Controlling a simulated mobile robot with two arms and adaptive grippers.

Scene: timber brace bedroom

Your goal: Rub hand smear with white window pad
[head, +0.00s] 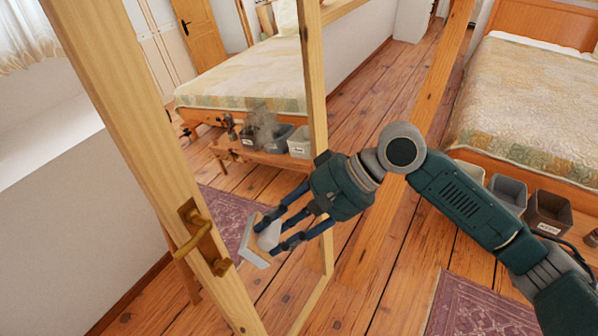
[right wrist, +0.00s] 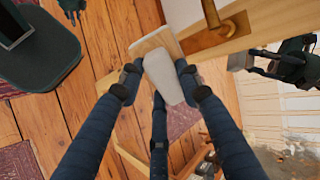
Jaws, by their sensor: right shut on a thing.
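The white window pad (head: 253,243) has a flat wooden-looking back and a pale grip. My right gripper (head: 271,236) is shut on that grip, and the fingers also show around it in the right wrist view (right wrist: 160,82). The pad is in front of the lower part of a reflective pane in a wooden frame (head: 314,90), near the brass handle (head: 194,235). I cannot tell whether it touches the pane. A grey, cloudy hand smear (head: 262,124) shows on the pane, above the pad and apart from it.
The brass handle sticks out close to the pad, also in the right wrist view (right wrist: 222,36). A bed (head: 530,85) stands at the right, with several storage bins (head: 549,212) at its foot. A purple rug (head: 480,305) lies on the plank floor.

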